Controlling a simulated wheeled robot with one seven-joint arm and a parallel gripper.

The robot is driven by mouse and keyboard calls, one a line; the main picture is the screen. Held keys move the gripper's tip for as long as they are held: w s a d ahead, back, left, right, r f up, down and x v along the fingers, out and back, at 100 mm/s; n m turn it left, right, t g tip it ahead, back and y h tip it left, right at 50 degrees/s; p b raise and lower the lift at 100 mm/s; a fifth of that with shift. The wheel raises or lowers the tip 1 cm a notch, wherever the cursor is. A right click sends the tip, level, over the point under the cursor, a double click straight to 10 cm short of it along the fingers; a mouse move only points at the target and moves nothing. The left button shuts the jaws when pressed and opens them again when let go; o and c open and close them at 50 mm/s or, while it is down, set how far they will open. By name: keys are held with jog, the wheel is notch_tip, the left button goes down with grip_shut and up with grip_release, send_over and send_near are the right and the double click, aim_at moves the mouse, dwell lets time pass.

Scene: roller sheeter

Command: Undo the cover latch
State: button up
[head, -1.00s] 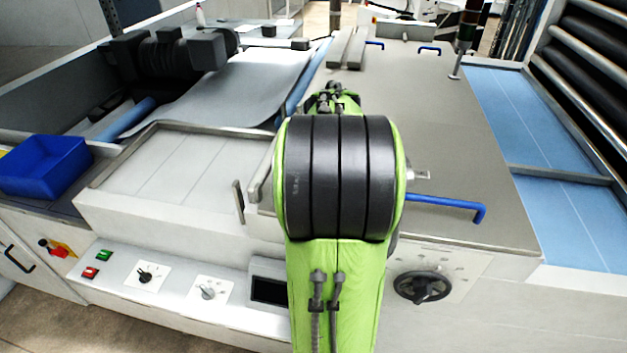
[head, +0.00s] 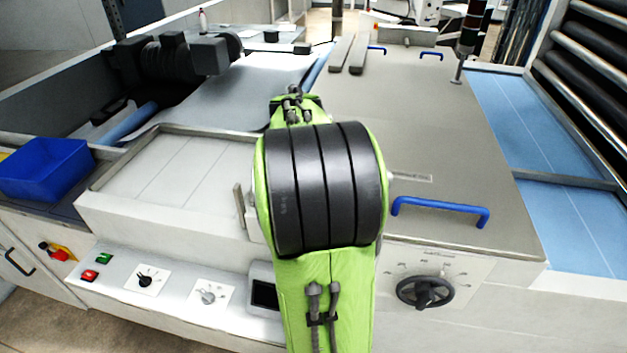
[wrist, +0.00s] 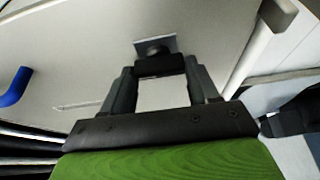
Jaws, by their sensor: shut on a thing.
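The cover (head: 420,130) is a large grey panel with blue handles, lying closed in the head view. In the wrist view the cover (wrist: 90,60) fills much of the upper picture. The latch (wrist: 152,65) shows there as a dark block in front of a small metal plate (wrist: 170,42) on the cover. My gripper (wrist: 160,68) has its two black fingers on either side of this dark block and is shut on it. In the head view my own green and black arm hides the gripper and the latch.
A blue handle (head: 440,210) stands up from the cover's near edge, right of my arm; it also shows in the wrist view (wrist: 14,87). A black rotary knob (head: 425,291) sits on the front panel below. A blue bin (head: 43,170) is at the left.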

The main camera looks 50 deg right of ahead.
jog(key=o, duration=1.1)
jog(key=shift+c, duration=0.2)
jog(key=shift+r, duration=0.1)
jog(key=p+v, duration=0.3)
jog(key=v, duration=1.2)
jog(key=shift+a+r, duration=0.2)
jog(key=shift+a, duration=0.05)
jog(key=shift+s, duration=0.15)
